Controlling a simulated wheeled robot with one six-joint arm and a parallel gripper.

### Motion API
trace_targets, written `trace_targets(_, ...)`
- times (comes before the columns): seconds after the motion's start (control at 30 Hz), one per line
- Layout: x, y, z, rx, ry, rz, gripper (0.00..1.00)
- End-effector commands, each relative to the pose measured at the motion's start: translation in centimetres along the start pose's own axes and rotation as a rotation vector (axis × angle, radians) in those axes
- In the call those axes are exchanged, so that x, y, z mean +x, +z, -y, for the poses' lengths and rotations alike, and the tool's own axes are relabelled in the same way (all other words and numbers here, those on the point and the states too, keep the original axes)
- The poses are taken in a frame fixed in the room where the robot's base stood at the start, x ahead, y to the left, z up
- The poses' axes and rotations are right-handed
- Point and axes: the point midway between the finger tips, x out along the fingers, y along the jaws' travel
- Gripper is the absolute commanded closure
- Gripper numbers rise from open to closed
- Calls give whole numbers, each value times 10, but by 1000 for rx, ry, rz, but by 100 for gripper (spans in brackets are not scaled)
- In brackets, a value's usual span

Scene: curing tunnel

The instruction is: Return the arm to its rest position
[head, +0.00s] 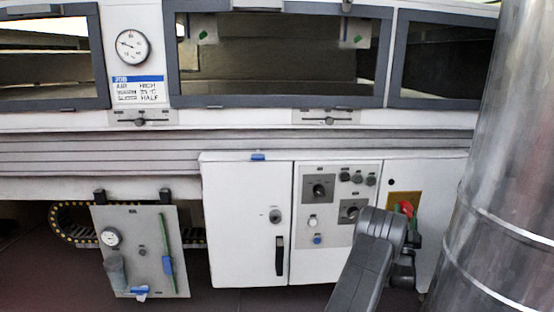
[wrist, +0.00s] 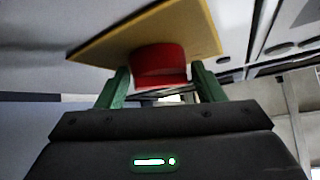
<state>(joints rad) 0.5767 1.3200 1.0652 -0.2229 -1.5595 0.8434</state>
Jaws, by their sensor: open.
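My arm (head: 366,262) reaches up from the bottom of the head view to the right part of the control cabinet. My gripper (wrist: 160,78) shows in the wrist view with its two green fingers apart. A red knob (wrist: 158,64) on a yellow plate (wrist: 205,32) lies between the fingertips, one finger on each side. I cannot tell whether either finger touches it. In the head view the red knob (head: 406,207) shows just above my wrist, with a bit of green finger beside it. Most of my gripper is hidden there by the wrist.
A shiny metal column (head: 505,170) stands close at the right. The white cabinet (head: 247,220) has a door handle and a grey switch panel (head: 338,190) left of my wrist. A grey board (head: 140,250) hangs at the left. The tunnel windows (head: 280,60) are above.

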Motion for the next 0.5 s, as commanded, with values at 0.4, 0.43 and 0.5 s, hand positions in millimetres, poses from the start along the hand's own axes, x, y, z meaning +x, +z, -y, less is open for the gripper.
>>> trace_targets(0.4, 2, 0, 8, 328, 324, -42, 38)
trace_targets(0.43, 2, -1, 8, 349, 347, -45, 38)
trace_targets(0.5, 2, -1, 9, 400, 397, -52, 38)
